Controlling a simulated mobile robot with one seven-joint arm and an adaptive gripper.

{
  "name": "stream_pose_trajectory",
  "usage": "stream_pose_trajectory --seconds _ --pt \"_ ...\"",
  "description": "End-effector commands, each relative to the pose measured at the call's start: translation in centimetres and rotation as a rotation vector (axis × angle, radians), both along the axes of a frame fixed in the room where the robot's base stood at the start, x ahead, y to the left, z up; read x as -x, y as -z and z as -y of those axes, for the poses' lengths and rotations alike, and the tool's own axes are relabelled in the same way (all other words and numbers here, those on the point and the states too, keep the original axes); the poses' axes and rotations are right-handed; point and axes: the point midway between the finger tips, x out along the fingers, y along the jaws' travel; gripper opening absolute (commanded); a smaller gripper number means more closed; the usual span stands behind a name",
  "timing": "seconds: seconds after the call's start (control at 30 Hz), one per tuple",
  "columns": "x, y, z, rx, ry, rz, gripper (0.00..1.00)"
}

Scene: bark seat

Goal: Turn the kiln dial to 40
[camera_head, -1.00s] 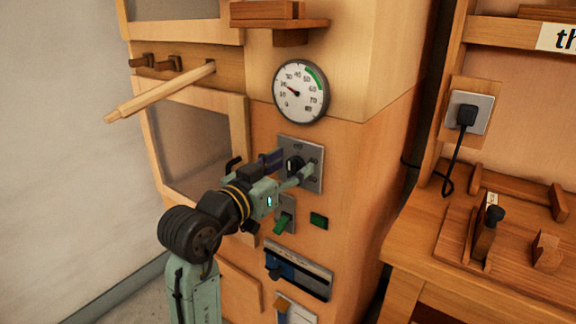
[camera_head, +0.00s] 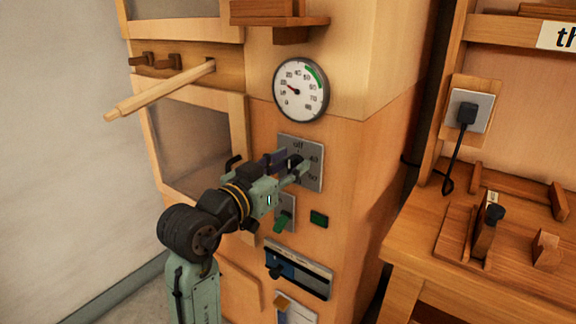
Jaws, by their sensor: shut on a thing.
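The kiln dial (camera_head: 294,164) is a dark knob on a grey metal plate (camera_head: 314,181) on the front of the wooden kiln. The plate's visible marks read "off" at the top, "40" at the right and what looks like "60" below it. My gripper (camera_head: 294,166) is at the plate with its fingers on either side of the knob, shut on it. The fingers hide most of the knob, so I cannot tell exactly which mark it points to.
A round gauge (camera_head: 301,90) with a red needle is above the plate. A green switch (camera_head: 283,222), a green button (camera_head: 319,218) and a blue slider panel (camera_head: 298,274) sit below. A wooden handle (camera_head: 160,91) juts out at upper left. A workbench (camera_head: 420,240) stands at right.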

Motion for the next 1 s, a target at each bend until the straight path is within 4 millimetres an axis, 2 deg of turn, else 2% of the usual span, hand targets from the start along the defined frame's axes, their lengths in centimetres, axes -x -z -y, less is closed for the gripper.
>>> stream_pose_trajectory --seconds 0.37,1.0 --pt "0.15 0.48 0.23 -0.144 0.001 0.105 0.07" --pt "0.47 0.77 0.65 -0.615 0.002 0.445 0.07"
